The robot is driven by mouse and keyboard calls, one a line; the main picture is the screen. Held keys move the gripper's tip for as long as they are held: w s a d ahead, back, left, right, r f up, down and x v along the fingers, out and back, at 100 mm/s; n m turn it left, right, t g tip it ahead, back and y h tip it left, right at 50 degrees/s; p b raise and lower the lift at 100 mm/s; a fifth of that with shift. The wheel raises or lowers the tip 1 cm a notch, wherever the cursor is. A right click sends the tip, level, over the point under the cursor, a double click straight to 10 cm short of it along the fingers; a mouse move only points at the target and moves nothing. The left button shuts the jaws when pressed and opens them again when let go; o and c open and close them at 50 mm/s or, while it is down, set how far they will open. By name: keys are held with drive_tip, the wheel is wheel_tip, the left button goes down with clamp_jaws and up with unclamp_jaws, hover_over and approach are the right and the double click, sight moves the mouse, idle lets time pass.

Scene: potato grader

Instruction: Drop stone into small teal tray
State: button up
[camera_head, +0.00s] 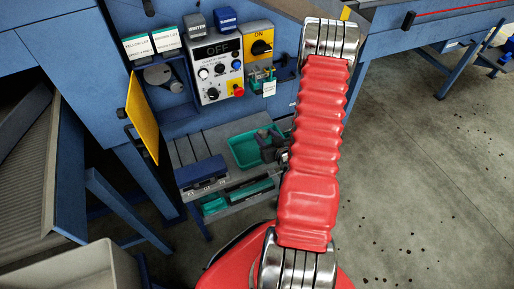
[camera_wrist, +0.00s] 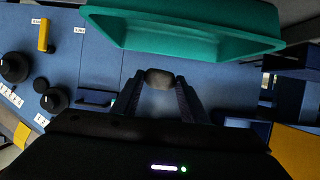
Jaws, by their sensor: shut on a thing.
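The stone (camera_wrist: 159,79) is a small grey-brown rounded lump in the wrist view. My gripper (camera_wrist: 159,86) is shut on it, with one dark finger on each side. The small teal tray (camera_wrist: 185,38) fills the top of the wrist view, just beyond the stone; the two look apart there. In the head view the teal tray (camera_head: 240,157) sits on the grey shelf below the control panel. My gripper (camera_head: 270,147) is at the tray's right side in that view, and the stone cannot be made out there.
The control panel (camera_head: 216,68) with knobs and a red button stands above the shelf (camera_head: 200,150). A yellow flap (camera_head: 142,117) sticks out at the left. A blue box (camera_head: 200,172) is left of the tray, and a lower teal tray (camera_head: 252,190) lies below. Open floor is at right.

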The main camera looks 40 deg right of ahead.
drive_tip(key=shift+f, duration=2.3)
drive_tip(key=o, duration=1.2)
drive_tip(key=shift+s, duration=0.15)
